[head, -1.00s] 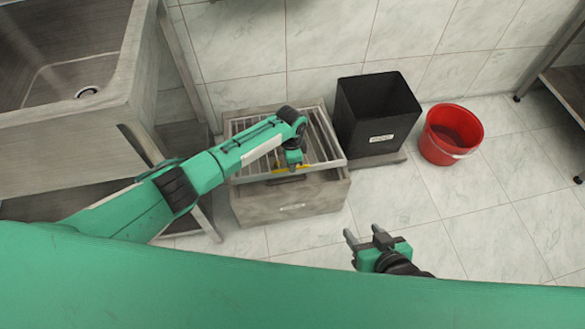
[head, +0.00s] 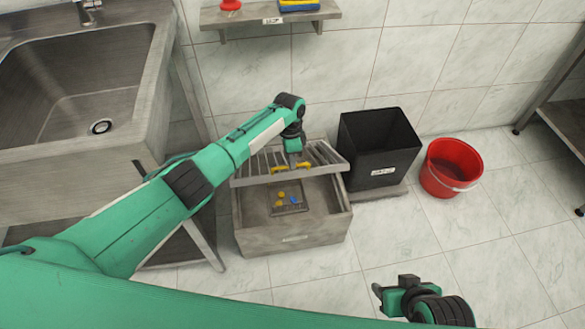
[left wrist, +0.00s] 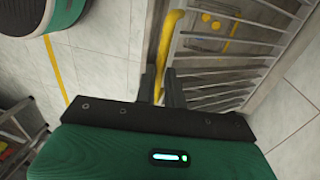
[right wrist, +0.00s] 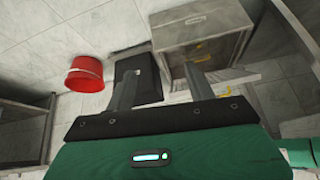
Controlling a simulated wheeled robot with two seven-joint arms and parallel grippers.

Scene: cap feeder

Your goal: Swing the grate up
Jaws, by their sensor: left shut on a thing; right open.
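The grate (head: 325,154), a metal frame with parallel bars, is tilted with its near edge raised above the grey box (head: 260,238). My left gripper (head: 293,162) is shut on the yellow handle (left wrist: 172,30) at the grate's near edge. The left wrist view shows the fingers around the handle, with the bars (left wrist: 220,75) beside them. Under the grate, a recess in the box holds small yellow and blue pieces (head: 282,194). My arm hides part of the grate. My right gripper (head: 392,288) is open and empty over the floor, away from the box.
A black bin (head: 380,150) stands close to the right of the box, and a red bucket (head: 452,165) stands beyond it. A sink (head: 75,90) on a metal frame is at the left. A wall shelf (head: 270,18) is above. The floor at front right is clear.

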